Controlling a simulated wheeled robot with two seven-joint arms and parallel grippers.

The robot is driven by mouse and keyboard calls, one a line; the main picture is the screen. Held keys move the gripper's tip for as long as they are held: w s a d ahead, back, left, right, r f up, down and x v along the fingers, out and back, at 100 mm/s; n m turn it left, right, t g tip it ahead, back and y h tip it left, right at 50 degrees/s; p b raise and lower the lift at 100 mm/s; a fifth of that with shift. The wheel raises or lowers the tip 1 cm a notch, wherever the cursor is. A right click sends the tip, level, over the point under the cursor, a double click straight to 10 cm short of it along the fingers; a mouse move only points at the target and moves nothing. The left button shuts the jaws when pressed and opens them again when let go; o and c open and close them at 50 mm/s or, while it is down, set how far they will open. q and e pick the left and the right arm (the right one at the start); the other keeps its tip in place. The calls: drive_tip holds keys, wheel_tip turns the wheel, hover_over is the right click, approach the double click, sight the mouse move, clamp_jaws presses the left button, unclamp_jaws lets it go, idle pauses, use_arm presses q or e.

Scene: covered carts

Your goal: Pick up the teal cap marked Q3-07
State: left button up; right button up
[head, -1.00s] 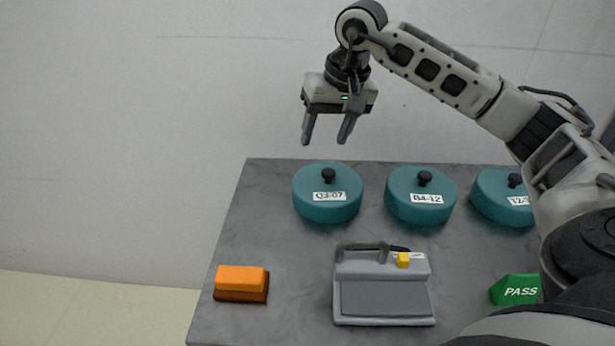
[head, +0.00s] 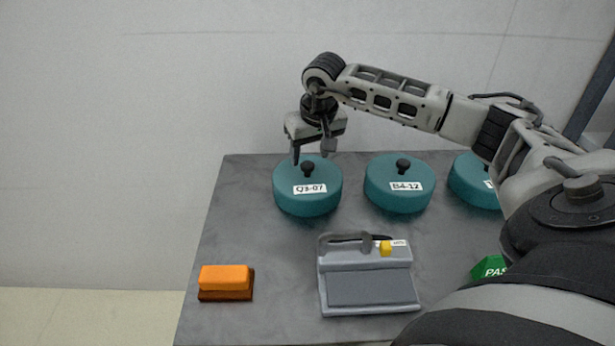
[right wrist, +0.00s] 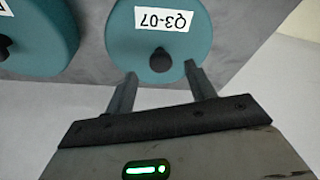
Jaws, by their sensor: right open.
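The teal cap marked Q3-07 (head: 308,203) is a round lid with a black knob, on the grey cart top at the back left. It also shows in the right wrist view (right wrist: 140,45), with its label upside down. My right gripper (head: 312,158) is open and points down over the cap, just above and behind its knob. In the right wrist view the two fingers (right wrist: 159,78) reach toward the knob from either side, and nothing is between them. I cannot tell whether a finger touches the cap. My left gripper is not in view.
A teal cap marked B4-12 (head: 399,197) stands to the right, and a third teal cap (head: 470,190) is partly behind my arm. A grey device with a handle (head: 368,289), an orange block (head: 224,276) and a green PASS block (head: 488,268) lie nearer. The cart top (head: 240,225) is clear at left.

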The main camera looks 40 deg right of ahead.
sight(307, 164)
drive_tip(key=x, duration=0.3)
drive_tip(key=shift+f, duration=0.15)
drive_tip(key=shift+c, duration=0.3)
drive_tip(key=shift+w, duration=0.1)
clamp_jaws()
